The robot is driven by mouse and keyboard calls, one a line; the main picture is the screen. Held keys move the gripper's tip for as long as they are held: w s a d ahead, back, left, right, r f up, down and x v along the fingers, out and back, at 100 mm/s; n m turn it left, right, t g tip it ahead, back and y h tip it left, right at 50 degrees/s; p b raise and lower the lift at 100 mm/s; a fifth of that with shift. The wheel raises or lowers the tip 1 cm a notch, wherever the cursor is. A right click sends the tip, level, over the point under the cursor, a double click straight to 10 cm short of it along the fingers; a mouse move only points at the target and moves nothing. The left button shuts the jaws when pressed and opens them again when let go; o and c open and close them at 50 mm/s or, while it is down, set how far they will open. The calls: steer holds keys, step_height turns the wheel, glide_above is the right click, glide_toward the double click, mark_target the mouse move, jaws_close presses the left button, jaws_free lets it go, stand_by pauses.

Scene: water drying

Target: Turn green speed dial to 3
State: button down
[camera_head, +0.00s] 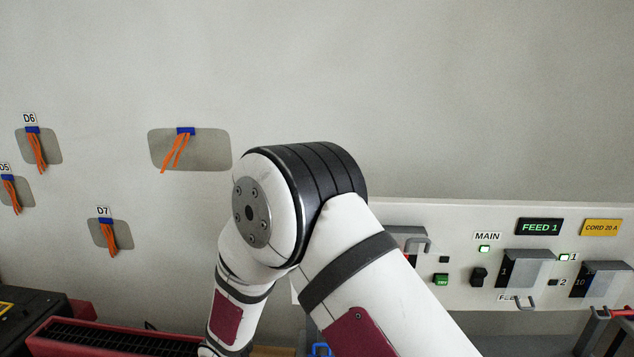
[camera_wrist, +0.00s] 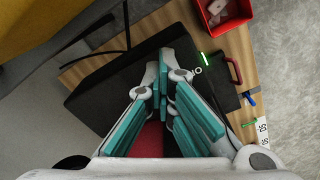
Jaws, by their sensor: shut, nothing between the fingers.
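I cannot make out a green speed dial in either view. In the wrist view my gripper (camera_wrist: 163,65) is shut and empty, its teal-padded fingers close together at the tips. It is over a black box-shaped unit (camera_wrist: 110,85), with a bit of red (camera_wrist: 150,138) showing between the finger bases. A bright green strip (camera_wrist: 204,58) and a small pale ring lie just right of the fingertips. I cannot tell if either belongs to a dial. In the head view my arm fills the middle and my gripper is out of sight.
A control panel (camera_head: 460,214) with switches and a small green button (camera_head: 442,280) is at right. A red-edged black grille (camera_head: 110,343) is at lower left. Orange ribbons (camera_head: 176,150) hang on the wall. The wrist view shows a red bin (camera_wrist: 225,14) and red handle (camera_wrist: 235,70).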

steer(key=shift+s+a+f, duration=0.25)
steer(key=shift+s+f, duration=0.25)
steer(key=shift+s, duration=0.25)
steer(key=shift+s+a+p, duration=0.1)
steer(key=shift+p, duration=0.2)
steer(key=shift+s+a, duration=0.1)
steer(key=shift+a, duration=0.05)
steer(key=shift+a+r, duration=0.1)
steer(key=shift+s, duration=0.15)
stand_by(0.4)
steer(key=shift+s+d+p, duration=0.2)
steer(key=shift+d+p, duration=0.05)
steer(key=shift+p, duration=0.15)
step_height(320, 180, up, 6)
steer(key=p, duration=0.1)
steer(key=shift+p, duration=0.35)
steer(key=shift+w, duration=0.15)
